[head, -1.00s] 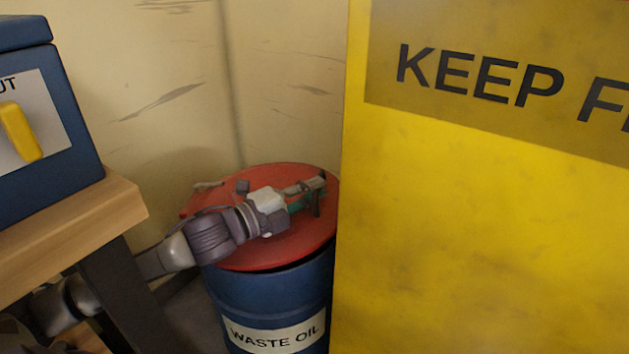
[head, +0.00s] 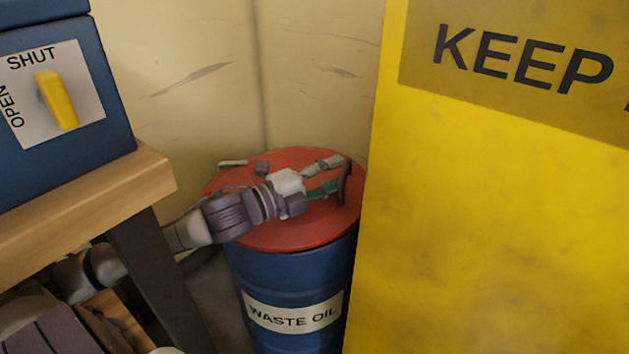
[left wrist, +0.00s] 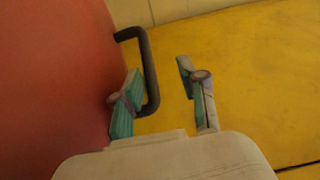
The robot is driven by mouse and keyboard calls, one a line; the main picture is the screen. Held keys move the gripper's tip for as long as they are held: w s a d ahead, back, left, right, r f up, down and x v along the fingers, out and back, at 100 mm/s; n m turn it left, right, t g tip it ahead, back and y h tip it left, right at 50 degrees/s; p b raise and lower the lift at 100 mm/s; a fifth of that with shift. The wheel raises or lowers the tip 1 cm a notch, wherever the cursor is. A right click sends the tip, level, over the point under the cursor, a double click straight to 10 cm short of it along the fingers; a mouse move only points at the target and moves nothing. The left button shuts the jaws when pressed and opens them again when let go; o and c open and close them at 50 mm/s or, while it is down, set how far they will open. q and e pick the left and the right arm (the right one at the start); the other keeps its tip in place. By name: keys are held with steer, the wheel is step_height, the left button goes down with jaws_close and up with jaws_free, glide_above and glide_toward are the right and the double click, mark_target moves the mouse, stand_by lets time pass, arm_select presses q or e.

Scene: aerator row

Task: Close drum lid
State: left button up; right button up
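The blue drum (head: 290,275) marked WASTE OIL stands in the corner. Its red lid (head: 290,235) lies over the top, flat or nearly so; I cannot tell whether a slight gap is left at the rim. My left gripper (head: 338,176) is above the lid at its right side, fingers spread. In the left wrist view, the lid (left wrist: 50,80) fills the left side. Its dark handle (left wrist: 150,75) reaches between the open fingers (left wrist: 162,72), close to the left finger and apart from the right one. My right gripper is out of view.
A yellow panel (head: 490,220) with KEEP on it stands close to the drum's right. At left, a wooden bench (head: 90,205) carries a blue box (head: 110,70) with a yellow switch (head: 57,100) marked SHUT and OPEN. Walls are close behind the drum.

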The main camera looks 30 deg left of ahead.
arm_select(q)
steer(key=shift+v, duration=3.15)
